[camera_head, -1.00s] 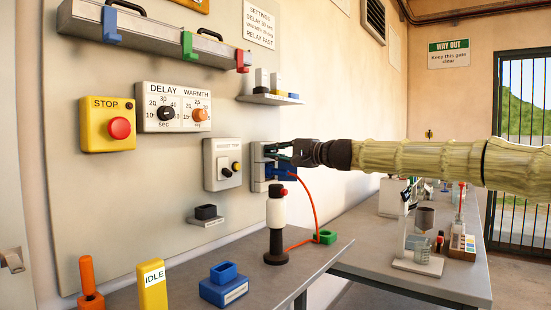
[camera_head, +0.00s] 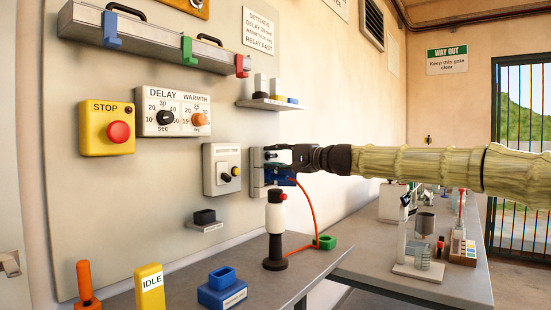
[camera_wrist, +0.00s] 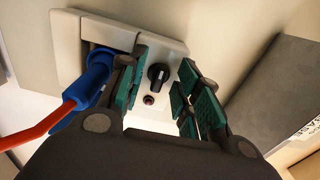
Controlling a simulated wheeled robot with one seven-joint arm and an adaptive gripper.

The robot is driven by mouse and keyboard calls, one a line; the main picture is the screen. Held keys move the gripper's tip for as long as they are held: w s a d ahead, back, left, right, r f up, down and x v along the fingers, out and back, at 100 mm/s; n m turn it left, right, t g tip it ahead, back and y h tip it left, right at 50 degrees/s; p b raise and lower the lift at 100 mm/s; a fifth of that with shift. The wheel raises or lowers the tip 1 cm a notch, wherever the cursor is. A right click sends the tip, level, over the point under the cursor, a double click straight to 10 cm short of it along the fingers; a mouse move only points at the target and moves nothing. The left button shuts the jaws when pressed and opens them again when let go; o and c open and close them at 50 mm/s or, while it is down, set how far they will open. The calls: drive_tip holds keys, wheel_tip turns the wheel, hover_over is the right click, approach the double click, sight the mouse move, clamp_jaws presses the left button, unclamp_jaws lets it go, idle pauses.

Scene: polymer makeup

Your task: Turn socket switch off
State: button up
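The wall socket (camera_head: 257,178) is a pale plate, mostly hidden behind my gripper in the head view. In the wrist view the socket plate (camera_wrist: 122,38) carries a blue plug (camera_wrist: 95,72) at left, a black rotary knob (camera_wrist: 158,74) with a pale pointer mark, and a small reddish round spot (camera_wrist: 149,99) below it. The blue plug also shows under my gripper in the head view (camera_head: 280,176). My gripper (camera_wrist: 158,88) is open and empty, its green-padded fingers on either side of the knob, apparently not touching it. The left finger is close beside the plug.
An orange-red cable (camera_head: 312,205) hangs from the plug towards the bench. A black-and-white post with a red button (camera_head: 276,215) stands below the gripper. A box with a black knob and a yellow button (camera_head: 221,168) is just left of the socket. A grey block (camera_wrist: 280,95) is at right in the wrist view.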

drive_tip(key=v, duration=1.2)
idle(0.3)
